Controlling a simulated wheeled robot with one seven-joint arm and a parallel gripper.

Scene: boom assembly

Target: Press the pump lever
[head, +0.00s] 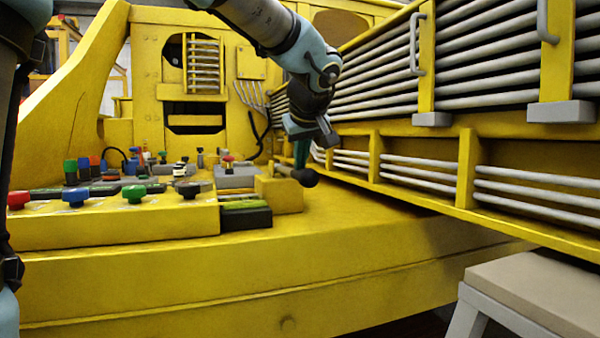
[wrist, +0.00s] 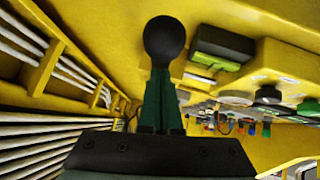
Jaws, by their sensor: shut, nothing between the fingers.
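The pump lever (head: 304,177) shows as a black ball knob on a short rod at the right end of the yellow control console. In the wrist view the black knob (wrist: 164,38) is at the upper middle, straight beyond my fingertips. My gripper (head: 300,160) points down just above the knob, its dark green fingers closed together with nothing between them. In the wrist view my gripper (wrist: 161,72) has its fingertips right at the knob's near edge. I cannot tell whether they touch it. The lever's rod is mostly hidden in the wrist view.
The console top carries coloured knobs, a red one (head: 18,199), a blue one (head: 75,196) and a green one (head: 134,193). A dark box (head: 246,216) sits beside the lever. A slatted yellow boom (head: 470,150) runs close on the right. A beige-topped stool (head: 545,290) stands front right.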

